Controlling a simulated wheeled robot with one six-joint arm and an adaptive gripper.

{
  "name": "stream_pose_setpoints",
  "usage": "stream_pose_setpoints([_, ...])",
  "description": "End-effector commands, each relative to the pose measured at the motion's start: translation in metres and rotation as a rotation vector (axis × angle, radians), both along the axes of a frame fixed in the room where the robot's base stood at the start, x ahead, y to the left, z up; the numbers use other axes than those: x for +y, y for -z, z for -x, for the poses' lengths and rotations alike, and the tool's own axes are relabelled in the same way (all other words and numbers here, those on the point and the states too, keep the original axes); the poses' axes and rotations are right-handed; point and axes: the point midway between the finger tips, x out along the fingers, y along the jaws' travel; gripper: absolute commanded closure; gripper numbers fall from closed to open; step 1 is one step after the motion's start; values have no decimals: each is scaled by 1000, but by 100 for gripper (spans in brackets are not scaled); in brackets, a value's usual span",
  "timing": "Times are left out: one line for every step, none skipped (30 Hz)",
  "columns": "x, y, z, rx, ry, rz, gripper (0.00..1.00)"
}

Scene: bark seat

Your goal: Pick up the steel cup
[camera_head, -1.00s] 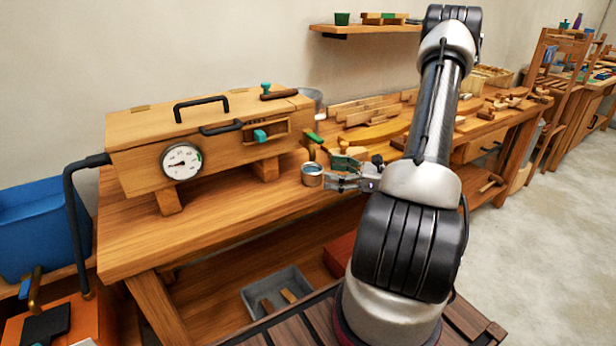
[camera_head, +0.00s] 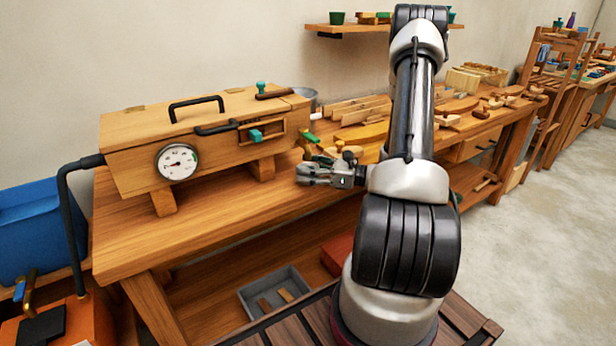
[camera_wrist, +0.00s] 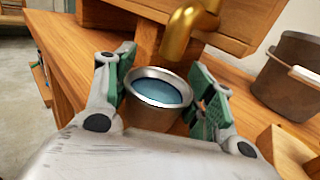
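The steel cup (camera_wrist: 150,108) stands upright in the wrist view, with a bright round rim and a blue-looking inside. My gripper (camera_wrist: 165,68) has its green-padded fingers on either side of the cup, one left and one right. The fingers are spread, with narrow gaps to the cup's sides; I cannot tell whether either pad touches it. In the head view my gripper (camera_head: 308,173) is over the bench front, right of the wooden box, and the cup is hidden by it.
A brass spout (camera_wrist: 184,32) hangs just beyond the cup. A dark brown pot (camera_wrist: 290,78) stands to the right in the wrist view. The wooden box with a gauge (camera_head: 178,162) sits on the workbench (camera_head: 130,235); the front left bench top is clear.

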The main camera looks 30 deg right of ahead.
Motion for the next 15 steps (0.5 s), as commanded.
stream_pose_setpoints([0, 0, 0, 0, 0, 0, 72])
stream_pose_setpoints([0, 0, 0, 0, 0, 0, 72])
stream_pose_setpoints([0, 0, 0, 0, 0, 0, 76])
stream_pose_setpoints([0, 0, 0, 0, 0, 0, 76])
stream_pose_setpoints([0, 0, 0, 0, 0, 0, 76])
stream_pose_setpoints([0, 0, 0, 0, 0, 0, 76])
stream_pose_setpoints([0, 0, 0, 0, 0, 0, 76])
stream_pose_setpoints([0, -1, 0, 0, 0, 0, 76])
stream_pose_setpoints([0, -1, 0, -1, 0, 1, 76])
stream_pose_setpoints([0, -2, 0, -1, 0, 1, 76])
stream_pose_setpoints([0, -3, 0, -1, 0, 1, 76])
stream_pose_setpoints([0, -6, 0, -1, 0, 1, 76])
stream_pose_setpoints([0, -8, 0, -1, 0, 1, 76])
stream_pose_setpoints([0, -11, 0, -2, 0, 2, 76])
stream_pose_setpoints([0, -16, 0, -2, 0, 2, 76])
